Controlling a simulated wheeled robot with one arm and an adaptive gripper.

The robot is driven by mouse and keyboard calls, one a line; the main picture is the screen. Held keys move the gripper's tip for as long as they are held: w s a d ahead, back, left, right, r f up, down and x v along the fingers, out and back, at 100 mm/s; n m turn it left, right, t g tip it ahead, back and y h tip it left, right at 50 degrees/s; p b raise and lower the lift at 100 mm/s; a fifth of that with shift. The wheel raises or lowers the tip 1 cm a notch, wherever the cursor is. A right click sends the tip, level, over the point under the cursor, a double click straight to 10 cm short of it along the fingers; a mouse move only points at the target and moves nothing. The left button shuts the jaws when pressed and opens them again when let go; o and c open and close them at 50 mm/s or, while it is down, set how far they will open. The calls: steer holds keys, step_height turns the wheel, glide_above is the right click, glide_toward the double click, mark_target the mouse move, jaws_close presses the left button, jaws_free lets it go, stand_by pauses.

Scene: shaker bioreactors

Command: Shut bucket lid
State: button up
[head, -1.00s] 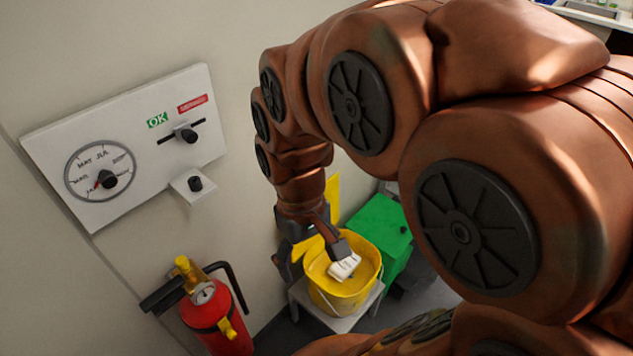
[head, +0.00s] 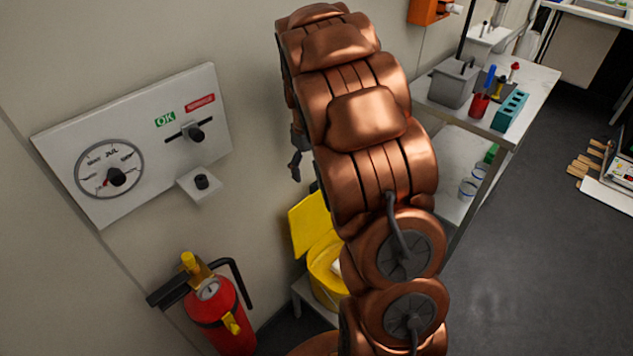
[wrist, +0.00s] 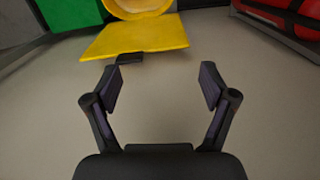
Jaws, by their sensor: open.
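The yellow bucket (head: 326,272) stands on a small light stand by the wall, partly hidden behind my arm in the head view. Its yellow lid (head: 309,222) is open and tilted up on the wall side. In the wrist view the lid (wrist: 136,38) is a flat yellow panel with a dark tab, and part of the bucket (wrist: 138,6) shows at the top edge. My gripper (wrist: 160,88) is open and empty, apart from the lid. In the head view only a bit of the gripper (head: 297,160) shows beside my arm, above the lid.
A red fire extinguisher (head: 216,312) stands left of the bucket. A white wall panel (head: 135,145) with dial and slider is at the left. A bench (head: 535,85) with tools stands at the right. A green box (wrist: 72,14) is beside the bucket.

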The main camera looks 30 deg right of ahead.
steer(key=n, duration=0.1)
glide_above(317, 181)
step_height(317, 181, down, 6)
steer(key=shift+a, duration=0.1)
steer(key=shift+f+p, duration=1.35)
steer(key=shift+f, duration=2.55)
jaws_close()
